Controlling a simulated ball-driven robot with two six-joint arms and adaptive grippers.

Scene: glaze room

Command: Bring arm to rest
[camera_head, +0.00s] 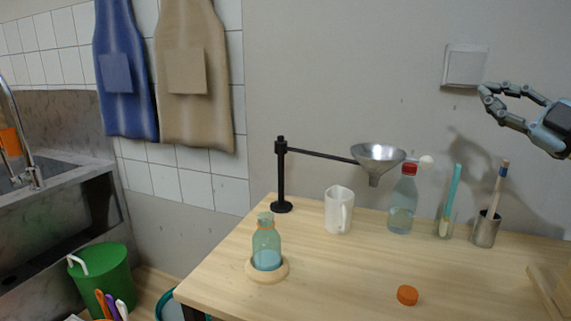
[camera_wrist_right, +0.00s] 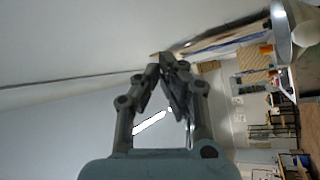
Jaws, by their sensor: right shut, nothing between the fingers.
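A black stand (camera_head: 281,175) stands on the table in the head view. Its thin swing arm (camera_head: 322,156) reaches right and carries a metal funnel (camera_head: 378,152). A pale round knob (camera_head: 427,160) shows at the far end, right of the funnel. The funnel hangs above the table, between a white jug and a red-capped bottle in the picture. My right gripper (camera_head: 484,92) is raised at the upper right, above and apart from the knob. Its fingers are shut and empty; they also show in the wrist view (camera_wrist_right: 168,62). My left gripper is not in view.
A bottle with blue liquid (camera_head: 266,245) stands in a wooden ring (camera_head: 254,272). An orange cap (camera_head: 407,295) lies at the front. The white jug (camera_head: 338,212), red-capped bottle (camera_head: 402,210), a glass with a turquoise stick (camera_head: 449,205) and a brush cup (camera_head: 485,230) line the back.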

